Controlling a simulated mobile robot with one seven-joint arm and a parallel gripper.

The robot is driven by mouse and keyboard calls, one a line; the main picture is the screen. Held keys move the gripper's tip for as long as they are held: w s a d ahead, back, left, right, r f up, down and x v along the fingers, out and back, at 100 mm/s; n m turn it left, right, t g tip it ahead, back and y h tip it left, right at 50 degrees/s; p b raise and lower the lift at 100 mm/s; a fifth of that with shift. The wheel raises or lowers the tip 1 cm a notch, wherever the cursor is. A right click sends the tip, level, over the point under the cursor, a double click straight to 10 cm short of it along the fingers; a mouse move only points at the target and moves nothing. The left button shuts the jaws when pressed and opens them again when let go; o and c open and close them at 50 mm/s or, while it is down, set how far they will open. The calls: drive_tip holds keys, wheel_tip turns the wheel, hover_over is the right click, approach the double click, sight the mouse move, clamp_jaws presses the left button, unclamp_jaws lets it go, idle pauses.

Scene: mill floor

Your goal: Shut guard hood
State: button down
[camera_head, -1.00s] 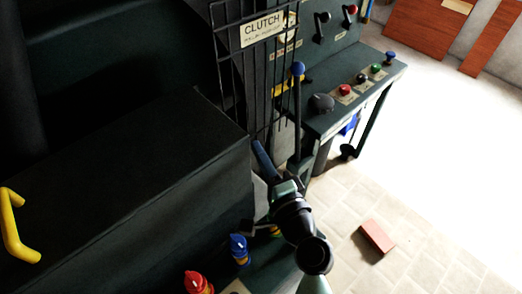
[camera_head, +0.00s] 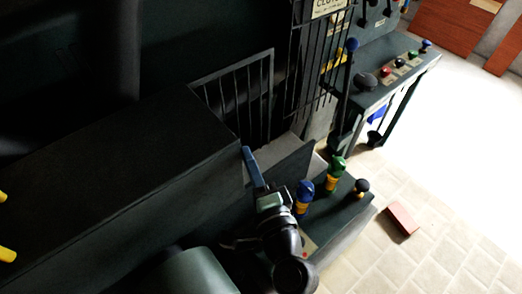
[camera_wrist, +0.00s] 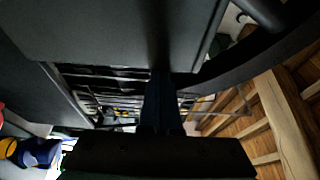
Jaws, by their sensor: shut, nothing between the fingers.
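A large dark box-shaped cover (camera_head: 110,165), which looks like the guard hood, fills the left of the head view. Part of a yellow handle (camera_head: 6,255) shows on its front at the left edge. How far the hood is open I cannot tell. My gripper (camera_head: 248,155) has blue fingers, shut and empty, beside the right end of the cover. Whether they touch it I cannot tell. In the wrist view my gripper (camera_wrist: 162,85) points towards dark bars, below a broad dark panel (camera_wrist: 110,30) that I cannot identify for certain.
Barred panels (camera_head: 240,95) stand behind my gripper. Blue (camera_head: 305,190) and green (camera_head: 337,165) knobs stand on a low ledge to its right. A button console (camera_head: 390,72) and a blue-knobbed lever (camera_head: 350,46) are farther back. A red block (camera_head: 402,218) lies on the open floor.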

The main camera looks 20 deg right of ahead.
sight(227, 164)
drive_tip(key=shift+s+a+f+p, duration=0.15)
drive_tip(key=shift+s+a, duration=0.25)
drive_tip(key=shift+a, duration=0.65)
drive_tip(key=shift+s+a+r+p, duration=0.15)
drive_tip(key=shift+s+a, duration=0.2)
drive_tip(key=shift+a, duration=0.65)
drive_tip(key=shift+f, duration=0.1)
